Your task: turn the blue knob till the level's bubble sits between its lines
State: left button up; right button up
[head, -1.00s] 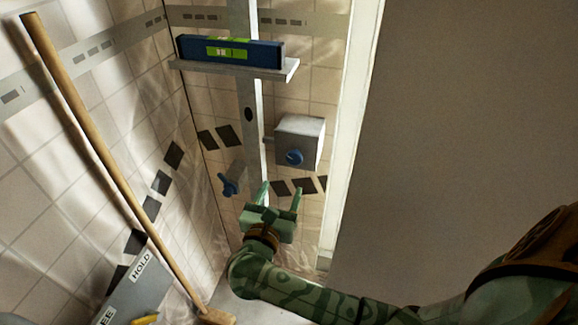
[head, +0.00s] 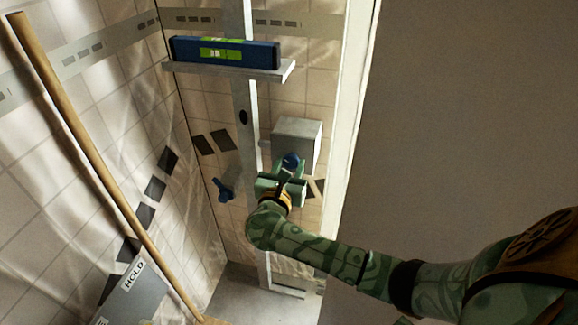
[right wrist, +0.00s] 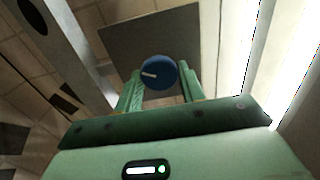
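The blue knob (head: 291,160) is on the front of a grey box on the back wall. My right gripper (head: 290,170) is at it, and in the right wrist view its fingers (right wrist: 160,85) stand on either side of the knob (right wrist: 158,72), close against it. The knob's white mark shows there, pointing left and tilted slightly. The blue level (head: 255,54) lies on a shelf, with green vial windows; its bubble is too small to place between the lines. My left gripper is not in view.
The grey box (head: 309,131) carries the knob. A second blue handle (head: 222,190) sticks out to the left of it. The shelf (head: 270,72) is above on a vertical rail (head: 252,115). A wooden broom handle (head: 85,150) leans at the left, by a grey sign marked HOLD (head: 135,275).

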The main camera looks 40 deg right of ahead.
jog(key=shift+c, duration=0.4)
jog(key=shift+f+b, duration=0.15)
jog(key=shift+b, duration=0.3)
jog(key=m+b, duration=0.4)
jog(key=shift+f, duration=0.2)
jog(key=shift+w+m+b, duration=0.1)
jog(key=shift+m+b, duration=0.9)
jog(key=shift+b, duration=0.2)
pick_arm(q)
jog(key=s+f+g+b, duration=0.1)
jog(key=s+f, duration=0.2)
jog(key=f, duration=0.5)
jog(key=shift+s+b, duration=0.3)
pick_arm(e)
jog(key=shift+a+r+m, duration=0.1)
jog(key=shift+r+m, duration=0.2)
jog(key=shift+m, duration=0.6)
jog(key=o, duration=0.9)
jog(key=shift+r, duration=0.1)
